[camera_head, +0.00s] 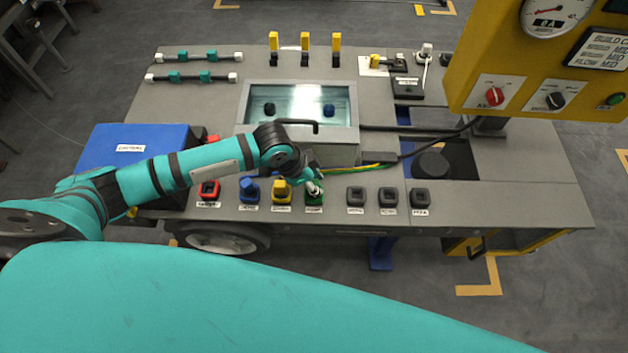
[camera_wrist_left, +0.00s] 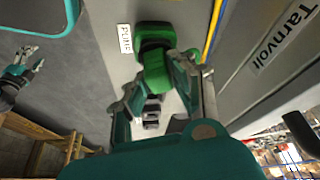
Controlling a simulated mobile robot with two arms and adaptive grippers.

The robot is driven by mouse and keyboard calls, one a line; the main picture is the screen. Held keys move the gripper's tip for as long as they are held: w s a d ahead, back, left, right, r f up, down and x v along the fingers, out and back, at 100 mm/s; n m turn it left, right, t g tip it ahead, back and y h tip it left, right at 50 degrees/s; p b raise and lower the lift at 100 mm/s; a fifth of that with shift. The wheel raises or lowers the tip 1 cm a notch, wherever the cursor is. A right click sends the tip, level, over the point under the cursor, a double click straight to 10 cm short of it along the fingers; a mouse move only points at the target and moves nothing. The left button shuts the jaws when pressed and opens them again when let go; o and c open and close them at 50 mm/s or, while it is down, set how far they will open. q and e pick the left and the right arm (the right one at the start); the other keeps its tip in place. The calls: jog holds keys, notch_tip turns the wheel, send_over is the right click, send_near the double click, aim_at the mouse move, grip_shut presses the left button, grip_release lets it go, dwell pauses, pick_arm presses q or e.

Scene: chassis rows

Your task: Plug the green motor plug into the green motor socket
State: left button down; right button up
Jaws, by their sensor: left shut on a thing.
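My left gripper (camera_head: 314,186) is low over the front row of the bench, at the green socket (camera_head: 314,198). It is shut on the green plug, whose bright green body (camera_wrist_left: 157,76) shows between the fingers in the left wrist view. The darker green block of the socket (camera_wrist_left: 154,36) lies right against the plug there, beside a white label. I cannot tell how deep the plug sits in the socket. My right gripper (camera_wrist_left: 24,68) shows at the left edge of the left wrist view, well away from the bench top, empty with its fingers apart.
Left of the green socket stand a yellow plug (camera_head: 281,190), a blue plug (camera_head: 249,190) and a red socket (camera_head: 209,190). Black sockets (camera_head: 356,196) stand to the right. A yellow panel (camera_head: 545,75) overhangs the right.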

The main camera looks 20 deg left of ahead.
pick_arm(q)
jog(key=shift+f, duration=0.3)
jog(key=c, duration=1)
grip_release()
jog(key=shift+c, duration=0.2)
jog(key=v, duration=1.2)
jog(key=shift+d, duration=0.15)
